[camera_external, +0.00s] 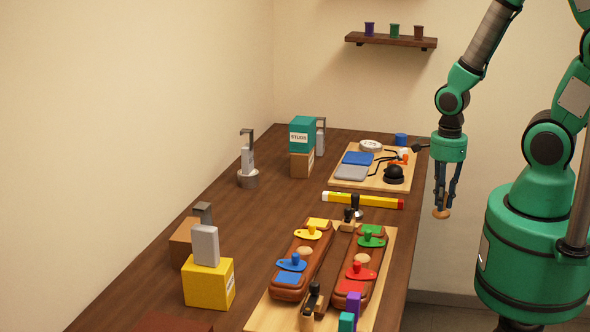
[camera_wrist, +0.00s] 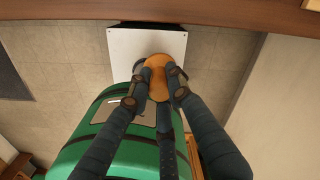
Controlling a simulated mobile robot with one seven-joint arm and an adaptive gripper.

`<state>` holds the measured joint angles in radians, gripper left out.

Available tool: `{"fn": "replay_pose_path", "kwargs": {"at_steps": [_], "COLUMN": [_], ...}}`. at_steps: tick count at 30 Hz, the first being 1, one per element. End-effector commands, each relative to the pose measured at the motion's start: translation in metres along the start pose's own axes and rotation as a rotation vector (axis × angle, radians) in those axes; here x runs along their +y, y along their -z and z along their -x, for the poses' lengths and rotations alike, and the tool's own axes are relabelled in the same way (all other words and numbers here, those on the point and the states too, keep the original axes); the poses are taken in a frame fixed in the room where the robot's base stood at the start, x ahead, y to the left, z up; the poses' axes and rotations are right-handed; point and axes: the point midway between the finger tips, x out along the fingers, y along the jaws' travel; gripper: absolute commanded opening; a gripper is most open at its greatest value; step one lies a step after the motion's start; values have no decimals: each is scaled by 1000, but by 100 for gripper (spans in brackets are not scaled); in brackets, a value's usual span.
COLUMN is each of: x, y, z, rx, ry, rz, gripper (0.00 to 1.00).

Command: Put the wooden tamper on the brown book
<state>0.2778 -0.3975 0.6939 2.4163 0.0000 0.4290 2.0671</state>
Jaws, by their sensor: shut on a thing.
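The wooden tamper (camera_external: 441,213) is light tan and rounded, and only its lower part shows in the external view. My gripper (camera_external: 442,203) is shut on it and points down, off the right edge of the table. In the wrist view the tamper (camera_wrist: 157,62) shows as an orange-tan round piece between the fingertips of my gripper (camera_wrist: 158,76). I cannot tell for sure which thing is the brown book. A flat reddish-brown thing (camera_external: 175,322) is cut off at the bottom edge of the external view, and a brown block (camera_external: 186,240) stands behind the yellow box.
The dark table (camera_external: 250,215) has bare room in its middle. A yellow box (camera_external: 209,284), a teal box (camera_external: 302,134) on a brown one, a wooden board (camera_external: 388,245) with saddle-shaped parts, a yellow level (camera_external: 362,200) and a tool board (camera_external: 340,182) stand on it.

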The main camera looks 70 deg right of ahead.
Motion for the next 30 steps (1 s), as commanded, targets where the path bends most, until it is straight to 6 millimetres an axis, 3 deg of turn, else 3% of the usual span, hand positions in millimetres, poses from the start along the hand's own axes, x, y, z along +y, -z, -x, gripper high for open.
{"fn": "replay_pose_path", "kwargs": {"at_steps": [5,11,19,30], "x": [-10,-27,-53,-72], "y": [-14,-45,-106,-198], "z": [7,19,37,54], "rx": [0,1,0,0], "ry": [0,-1,0,0], "rz": [44,138,305,533], "gripper": [0,0,0,0]}}
